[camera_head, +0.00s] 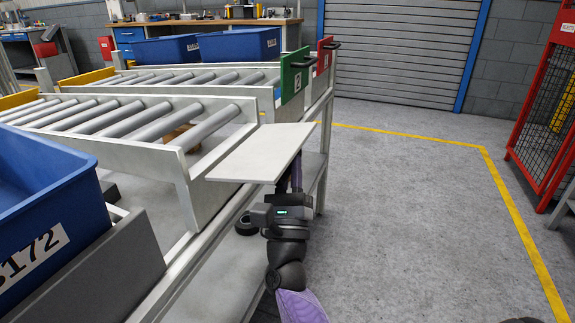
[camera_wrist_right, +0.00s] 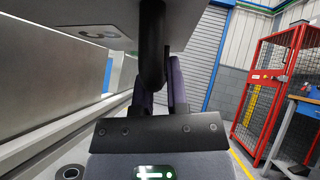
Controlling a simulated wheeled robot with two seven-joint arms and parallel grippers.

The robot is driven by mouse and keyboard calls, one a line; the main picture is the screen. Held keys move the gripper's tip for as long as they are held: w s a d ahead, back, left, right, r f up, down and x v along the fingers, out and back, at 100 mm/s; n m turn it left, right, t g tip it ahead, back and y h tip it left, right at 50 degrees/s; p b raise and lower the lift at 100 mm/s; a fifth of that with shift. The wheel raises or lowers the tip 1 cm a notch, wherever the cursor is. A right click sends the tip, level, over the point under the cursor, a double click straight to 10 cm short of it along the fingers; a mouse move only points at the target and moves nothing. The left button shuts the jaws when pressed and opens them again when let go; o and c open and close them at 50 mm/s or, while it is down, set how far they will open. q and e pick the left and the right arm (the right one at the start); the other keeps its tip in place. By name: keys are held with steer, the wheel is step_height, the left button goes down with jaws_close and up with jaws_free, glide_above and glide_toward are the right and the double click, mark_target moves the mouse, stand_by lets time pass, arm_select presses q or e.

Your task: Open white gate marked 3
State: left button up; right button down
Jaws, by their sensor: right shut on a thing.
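The white gate (camera_head: 262,152) is at the end of the nearest roller lane. My right gripper (camera_head: 290,184) is under the gate's outer part. In the right wrist view the gate's underside (camera_wrist_right: 75,22) fills the top, and its black handle (camera_wrist_right: 152,45) hangs down between the purple fingers of my right gripper (camera_wrist_right: 163,82), which is shut on it. My left gripper is not in view.
A green gate (camera_head: 296,74) marked 2 and a red gate (camera_head: 325,54) stand upright on the lanes behind. A blue crate (camera_head: 45,215) is at near left. The grey floor (camera_head: 400,220) to the right is clear up to a red mesh cage (camera_head: 550,110).

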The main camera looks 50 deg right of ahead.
steer(key=shift+w+f, duration=0.1)
steer(key=shift+f, duration=0.15)
